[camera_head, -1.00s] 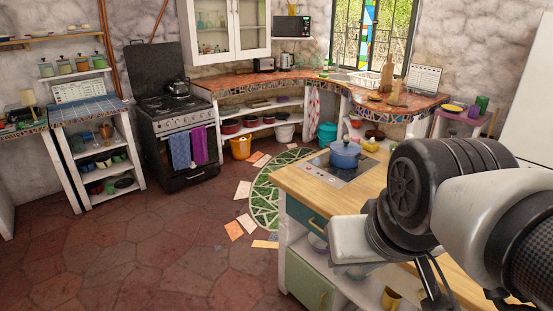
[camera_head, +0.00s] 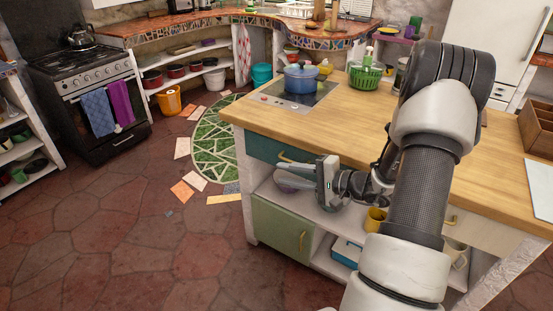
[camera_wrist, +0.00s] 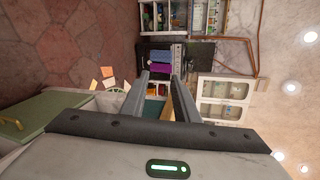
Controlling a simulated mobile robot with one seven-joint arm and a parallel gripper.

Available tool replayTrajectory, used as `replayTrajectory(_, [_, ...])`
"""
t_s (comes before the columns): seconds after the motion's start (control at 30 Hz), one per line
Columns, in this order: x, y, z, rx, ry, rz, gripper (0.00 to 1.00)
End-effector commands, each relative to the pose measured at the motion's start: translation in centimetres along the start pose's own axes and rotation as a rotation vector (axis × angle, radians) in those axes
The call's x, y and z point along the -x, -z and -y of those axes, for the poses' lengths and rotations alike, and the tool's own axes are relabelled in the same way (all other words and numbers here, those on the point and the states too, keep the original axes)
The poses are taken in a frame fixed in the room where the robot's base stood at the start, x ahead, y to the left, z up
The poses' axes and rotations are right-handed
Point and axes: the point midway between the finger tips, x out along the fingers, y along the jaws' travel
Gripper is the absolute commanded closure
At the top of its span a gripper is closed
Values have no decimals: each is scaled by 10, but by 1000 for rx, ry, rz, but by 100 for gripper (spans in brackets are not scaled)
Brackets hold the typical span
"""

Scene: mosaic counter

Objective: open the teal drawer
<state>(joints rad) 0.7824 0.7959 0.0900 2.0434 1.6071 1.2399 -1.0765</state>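The teal drawer (camera_head: 262,149) is in the upper left of the wooden-topped island's front and looks shut. Its yellow handle (camera_head: 290,158) is partly in view near its right end. My gripper (camera_head: 293,172) is in front of the island, close to the drawer's right end and handle; the exact gap is hard to judge. In the wrist view my gripper (camera_wrist: 161,80) has its two fingers apart, with no object held between them. A teal patch, likely the drawer (camera_wrist: 154,108), shows between the fingers. Whether the handle lies between them cannot be told.
A green cabinet door (camera_head: 282,228) is below the drawer, beside open shelves with a yellow mug (camera_head: 376,220). The wooden countertop (camera_head: 330,115) overhangs the drawer and carries a blue pot (camera_head: 301,78).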

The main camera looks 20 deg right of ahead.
Motion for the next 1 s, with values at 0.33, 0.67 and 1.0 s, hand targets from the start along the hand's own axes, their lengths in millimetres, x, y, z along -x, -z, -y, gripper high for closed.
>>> replayTrajectory(0.33, [50,122,-91,-78,233,-389,72])
replayTrajectory(0.67, [6,143,-82,-76,237,-396,72])
replayTrajectory(1.0, [-61,171,-67,-77,236,-395,72])
